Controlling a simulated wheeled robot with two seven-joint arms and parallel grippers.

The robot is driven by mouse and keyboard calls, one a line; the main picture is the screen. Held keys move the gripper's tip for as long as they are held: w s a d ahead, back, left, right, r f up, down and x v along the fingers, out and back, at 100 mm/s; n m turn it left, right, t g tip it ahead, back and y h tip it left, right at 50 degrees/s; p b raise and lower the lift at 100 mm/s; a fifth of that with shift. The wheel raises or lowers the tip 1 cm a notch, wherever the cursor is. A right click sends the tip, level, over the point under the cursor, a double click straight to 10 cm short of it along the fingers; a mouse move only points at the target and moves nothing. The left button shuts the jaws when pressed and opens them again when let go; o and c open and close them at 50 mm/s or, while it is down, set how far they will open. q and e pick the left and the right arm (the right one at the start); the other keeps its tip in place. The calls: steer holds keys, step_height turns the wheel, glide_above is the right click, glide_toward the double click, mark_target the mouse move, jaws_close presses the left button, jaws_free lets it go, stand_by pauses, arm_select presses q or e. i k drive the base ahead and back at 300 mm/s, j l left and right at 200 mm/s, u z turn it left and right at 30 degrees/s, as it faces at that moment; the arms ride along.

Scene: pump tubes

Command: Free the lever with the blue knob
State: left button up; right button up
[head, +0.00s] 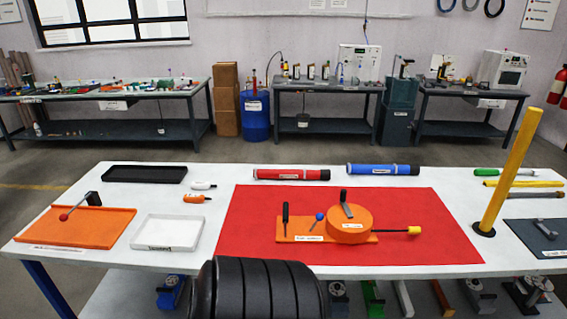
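The lever with the blue knob (319,216) is small and stands on an orange pump base (310,239) on the red mat. Its thin stem slants down and left from the knob. Just right of it is a round orange drum (350,228) with a grey bar (346,203) across its top. A black upright handle (285,215) stands at the left end of the base. A dark rod with a yellow end (414,230) sticks out to the right. Whether anything touches the lever is too small to tell. Neither gripper is in view.
A tall yellow post (512,170) leans at the mat's right edge. Red (291,174) and blue (383,169) tubes lie behind the red mat (440,210). An orange tray (100,228) and white tray (167,232) are left. A black ribbed shape covers the bottom middle.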

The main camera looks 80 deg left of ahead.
mark_target(320, 216)
steer(key=u, duration=2.25)
